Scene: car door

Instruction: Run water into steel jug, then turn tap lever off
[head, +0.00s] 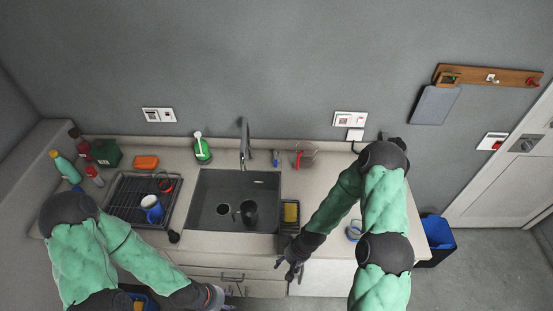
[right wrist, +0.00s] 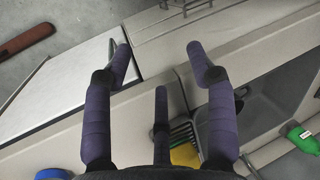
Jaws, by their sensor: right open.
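The tap (head: 244,145) stands behind the dark sink (head: 205,190), its spout reaching over the basin. A small blue piece (head: 276,158) is right of the tap; I cannot tell whether it is the lever. A dark cylindrical vessel, possibly the steel jug (head: 249,213), is in the sink beside a round dark shape (head: 223,209), perhaps the drain. I cannot see any water running. My right gripper (head: 291,270) is open and empty at the counter's front edge, with fingers spread in the right wrist view (right wrist: 158,52). My left gripper (head: 217,297) is low, before the cabinets; its fingers are unclear.
A drying rack (head: 122,205) with a blue mug (head: 152,208) is left of the sink. A yellow sponge (head: 291,211) sits in a holder on the right. A clear jug with a red handle (head: 305,155) and a green bottle (head: 202,150) stand at the back.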

